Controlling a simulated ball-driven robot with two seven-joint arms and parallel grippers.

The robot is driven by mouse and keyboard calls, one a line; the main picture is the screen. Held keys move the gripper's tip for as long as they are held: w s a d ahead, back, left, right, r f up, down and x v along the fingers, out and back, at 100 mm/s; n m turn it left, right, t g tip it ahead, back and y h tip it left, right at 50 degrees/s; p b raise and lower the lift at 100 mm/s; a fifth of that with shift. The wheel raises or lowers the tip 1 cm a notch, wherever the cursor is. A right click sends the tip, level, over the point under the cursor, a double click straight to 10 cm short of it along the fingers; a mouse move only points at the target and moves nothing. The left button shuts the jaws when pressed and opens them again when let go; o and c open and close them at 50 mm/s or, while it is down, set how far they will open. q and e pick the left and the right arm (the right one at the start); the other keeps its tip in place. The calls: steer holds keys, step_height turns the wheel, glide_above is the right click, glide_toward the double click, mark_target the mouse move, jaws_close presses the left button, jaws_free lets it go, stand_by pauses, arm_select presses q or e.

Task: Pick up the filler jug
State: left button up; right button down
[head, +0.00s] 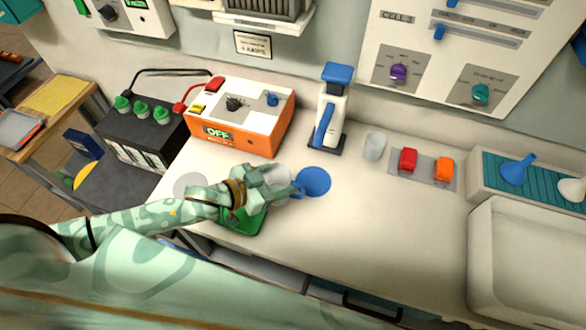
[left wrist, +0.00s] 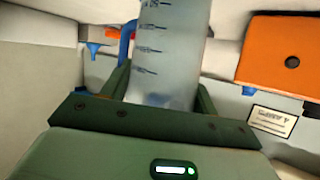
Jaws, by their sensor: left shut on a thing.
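The filler jug (left wrist: 168,50) is a clear, graduated vessel with dark scale marks. In the left wrist view it stands between the two dark green fingers of my left gripper (left wrist: 160,95), which is shut on it. A blue part (left wrist: 128,40) shows beside the jug there. In the head view my left gripper (head: 268,184) is over the front of the counter and covers much of the jug (head: 277,176). I cannot tell whether the jug touches the counter. My right gripper is not in view.
An orange and white charger (head: 240,117) marked OFF and a dark battery (head: 142,135) stand at the left. A blue-and-white upright device (head: 333,105), a clear cup (head: 375,146) and red and orange pieces (head: 408,159) stand behind. A sink (head: 530,255) is at right; the middle-right counter is clear.

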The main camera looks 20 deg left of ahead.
arm_select(q)
steer(key=s+a, duration=0.3)
steer(key=s, duration=0.2)
steer(key=shift+a, duration=0.3)
stand_by(2.2)
